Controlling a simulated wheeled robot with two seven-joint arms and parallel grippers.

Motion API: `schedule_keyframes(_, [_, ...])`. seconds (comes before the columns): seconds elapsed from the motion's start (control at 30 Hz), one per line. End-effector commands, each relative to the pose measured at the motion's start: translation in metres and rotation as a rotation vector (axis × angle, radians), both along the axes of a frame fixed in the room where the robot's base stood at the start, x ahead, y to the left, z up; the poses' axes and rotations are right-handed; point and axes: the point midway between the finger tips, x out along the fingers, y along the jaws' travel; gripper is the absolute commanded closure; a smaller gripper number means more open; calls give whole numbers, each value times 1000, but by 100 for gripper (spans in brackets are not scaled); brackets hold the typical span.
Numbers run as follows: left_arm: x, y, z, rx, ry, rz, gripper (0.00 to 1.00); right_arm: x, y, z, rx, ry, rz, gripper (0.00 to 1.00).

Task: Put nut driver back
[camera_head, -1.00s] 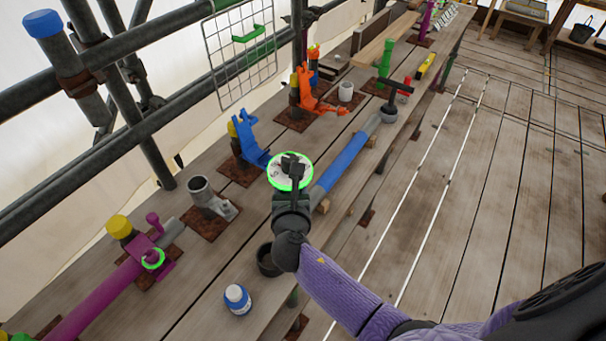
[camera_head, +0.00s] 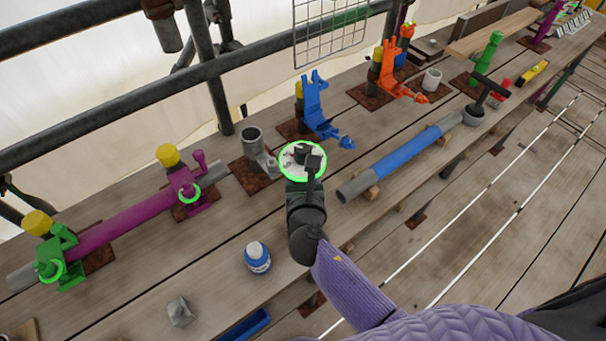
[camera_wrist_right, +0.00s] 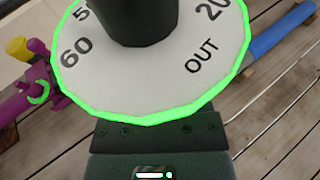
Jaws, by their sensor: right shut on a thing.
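My right gripper (camera_head: 308,170) is shut on a round white dial with a green rim (camera_head: 291,172) and a dark post at its centre. In the right wrist view the dial (camera_wrist_right: 205,70) shows "60", "20" and "OUT"; its underside is hidden. It appears above the bench, between a grey upright tube holder (camera_head: 252,140) and the near end of a blue-and-grey pipe (camera_head: 405,152). A black T-handled tool with a grey round base (camera_head: 474,113) stands at the pipe's far end. I cannot tell which tool is the nut driver. My left gripper is out of view.
The plank bench (camera_head: 130,275) holds a blue clamp (camera_head: 316,110), orange clamp (camera_head: 392,75), magenta pipe (camera_head: 125,222) and green clamp (camera_head: 62,255). A blue-and-white bottle (camera_head: 257,258) and grey block (camera_head: 180,311) stand nearer. Scaffold rails (camera_head: 120,120) run behind.

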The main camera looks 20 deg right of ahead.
Motion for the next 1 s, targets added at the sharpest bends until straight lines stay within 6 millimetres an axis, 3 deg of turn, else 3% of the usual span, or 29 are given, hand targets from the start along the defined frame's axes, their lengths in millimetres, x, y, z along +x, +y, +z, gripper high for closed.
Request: schedule_keyframes(1.0, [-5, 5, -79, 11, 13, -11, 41, 1, 0, -90, -2, -3, 0, 100])
